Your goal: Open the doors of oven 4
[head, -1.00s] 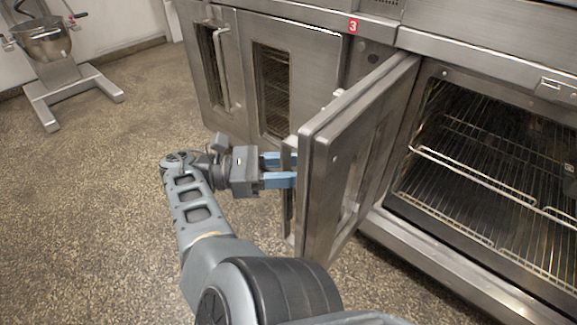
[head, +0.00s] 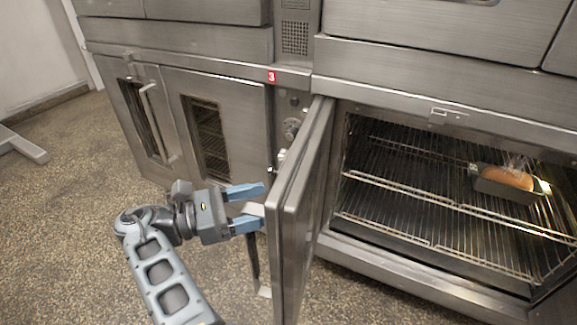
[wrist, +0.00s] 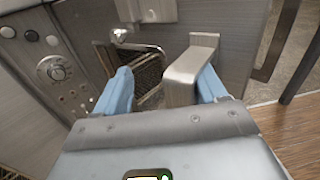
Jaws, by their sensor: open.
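The oven on the right has its left door (head: 300,215) swung out, seen nearly edge-on in the head view. Its rack-filled chamber (head: 400,180) is exposed; no right door shows across the visible opening. I cannot read a number 4 on it. My gripper (head: 258,207) is open, on the left of the door at its outer face, by the door handle (head: 253,262). In the wrist view, a metal handle end (wrist: 190,72) lies between the spread blue fingers, close to the right one. Whether it touches is unclear. The door partly hides the handle.
A loaf in a dark tin (head: 508,181) sits on a rack at the chamber's right. A red "3" label (head: 271,77) is above the control panel (head: 291,125). The left oven's doors (head: 205,130) are shut.

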